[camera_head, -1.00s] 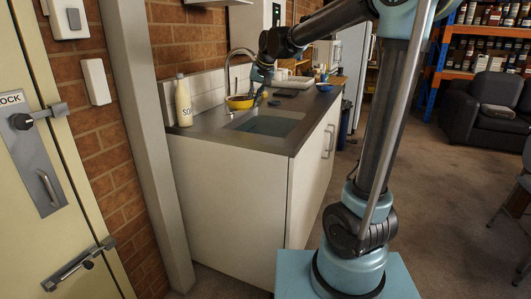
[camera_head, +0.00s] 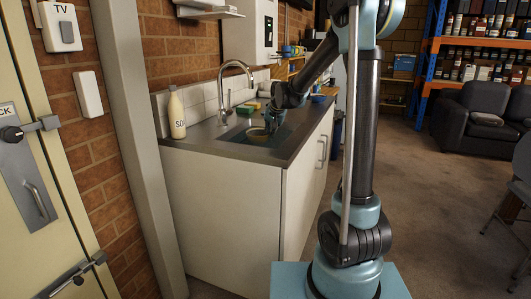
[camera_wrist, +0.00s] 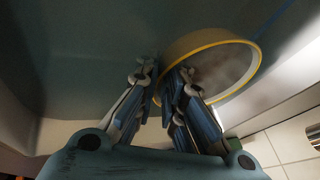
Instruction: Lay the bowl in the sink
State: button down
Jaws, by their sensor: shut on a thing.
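The yellow-rimmed bowl (camera_head: 257,131) is low in the sink (camera_head: 232,136), partly hidden by my gripper (camera_head: 272,124) in the head view. In the wrist view the bowl (camera_wrist: 254,68) is tilted, with its yellow rim and paler inside showing. My gripper (camera_wrist: 160,78) is shut on the bowl's wall at its near left edge. The blue-grey sink surface (camera_wrist: 80,45) fills much of the wrist view. I cannot tell whether the bowl touches the sink floor.
A cream bottle (camera_head: 177,116) stands on the counter left of the sink. A curved tap (camera_head: 247,72) rises behind the basin. A sponge (camera_head: 249,106) lies at the back, and a blue item (camera_head: 318,98) sits on the right of the counter.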

jog(key=shift+f, duration=3.15)
jog(key=c, duration=1.7)
grip_release()
jog(key=v, duration=1.2)
jog(key=shift+s, duration=0.1)
jog(key=shift+d, duration=0.1)
